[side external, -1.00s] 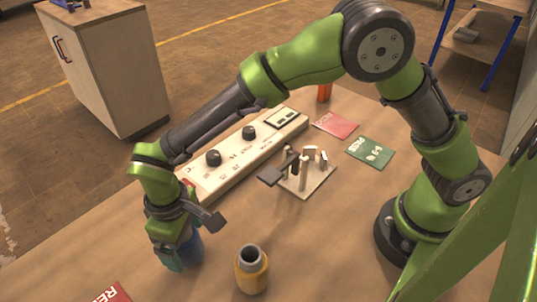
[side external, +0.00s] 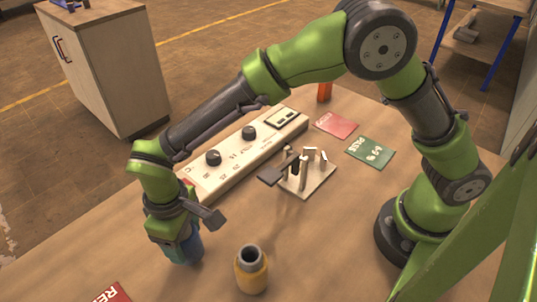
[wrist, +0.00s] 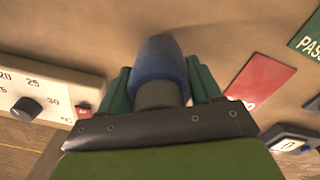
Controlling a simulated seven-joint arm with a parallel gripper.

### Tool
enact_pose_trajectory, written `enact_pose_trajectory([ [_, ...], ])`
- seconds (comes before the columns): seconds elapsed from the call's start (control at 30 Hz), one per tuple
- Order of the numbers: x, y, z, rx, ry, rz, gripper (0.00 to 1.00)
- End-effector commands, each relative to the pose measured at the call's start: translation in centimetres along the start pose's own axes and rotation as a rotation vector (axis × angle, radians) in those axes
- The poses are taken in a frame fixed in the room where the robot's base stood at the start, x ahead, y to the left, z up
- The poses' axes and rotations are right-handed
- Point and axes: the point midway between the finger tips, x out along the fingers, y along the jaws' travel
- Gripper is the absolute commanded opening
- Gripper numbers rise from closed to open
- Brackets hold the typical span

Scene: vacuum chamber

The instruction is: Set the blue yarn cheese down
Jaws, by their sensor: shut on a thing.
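The blue yarn cheese (side external: 188,250) is in my gripper (side external: 178,238), low over the left front of the wooden table. In the wrist view the blue cheese (wrist: 160,62) sits between the two green fingers of my gripper (wrist: 161,84), with its grey core end toward the palm. The fingers are shut on it from both sides. It looks roughly upright. I cannot tell whether its lower end touches the table, as that contact is not clear in either view.
A yellow yarn cheese (side external: 251,272) stands just right of the blue one. A dial panel (side external: 240,152) lies behind. A small fixture (side external: 308,180), a red card (side external: 336,125) and a green card (side external: 370,152) are to the right. Another red card (side external: 108,294) lies at the front left.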

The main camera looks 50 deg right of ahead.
Motion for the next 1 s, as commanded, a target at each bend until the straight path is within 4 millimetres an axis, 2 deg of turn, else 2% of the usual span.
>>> enact_pose_trajectory([
  [0.2,-4.4,0.0,-0.1,0.000,0.007,-0.003,0.31],
  [0.4,-7.9,0.0,-0.1,0.001,0.006,-0.002,0.31],
  [0.47,-8.6,0.3,-0.2,0.008,0.004,-0.001,0.31],
  [0.57,-9.8,1.9,-0.7,0.042,0.006,-0.002,0.31],
  [0.67,-11.2,5.1,-1.0,0.110,0.005,-0.001,0.31],
  [0.77,-12.3,9.7,-0.4,0.218,0.005,-0.001,0.31],
  [0.87,-13.2,14.8,1.3,0.396,0.004,-0.001,0.31],
  [1.0,-13.8,21.2,5.2,0.720,0.003,-0.002,0.31],
])
